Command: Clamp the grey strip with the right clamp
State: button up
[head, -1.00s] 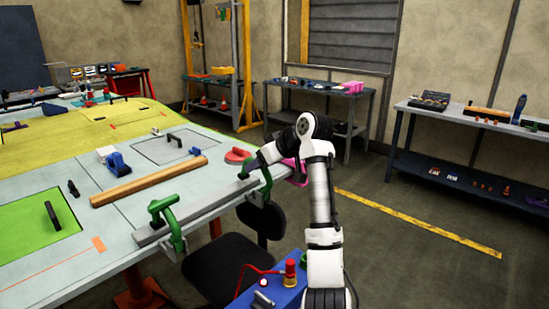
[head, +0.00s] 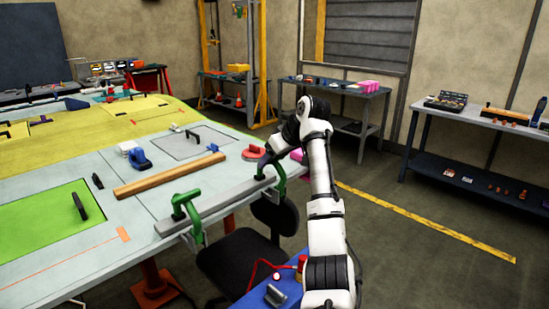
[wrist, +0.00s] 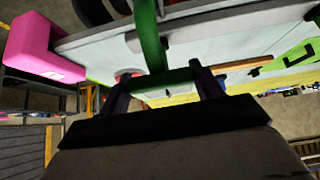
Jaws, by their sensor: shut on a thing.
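The long grey strip (head: 225,200) lies along the near edge of the pale table. The left green clamp (head: 185,207) stands over its left end. The right green clamp (head: 280,182) is at the strip's right end, partly hidden by my arm. My gripper (head: 264,170) is at this right clamp. In the wrist view the fingers of my gripper (wrist: 165,82) are on either side of a green bar of the right clamp (wrist: 152,40), shut on it. Whether the clamp's jaw presses on the strip cannot be told.
A wooden bar (head: 170,175), a blue tool (head: 138,158) and a red round piece (head: 254,152) lie on the table. A black chair (head: 240,262) stands under the near edge. A pink block (wrist: 45,45) is close left in the wrist view. Open floor lies to the right.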

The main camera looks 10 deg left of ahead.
jog(key=o, duration=1.4)
jog(key=shift+d+f, duration=0.1)
jog(key=shift+f, duration=0.1)
jog(key=shift+r, duration=0.1)
jog(key=b+v, duration=0.3)
jog(key=v, duration=1)
jog(key=shift+s+r+b, duration=0.25)
jog(key=shift+r+b, duration=0.05)
jog(key=shift+b, duration=0.1)
jog(key=shift+d, duration=0.1)
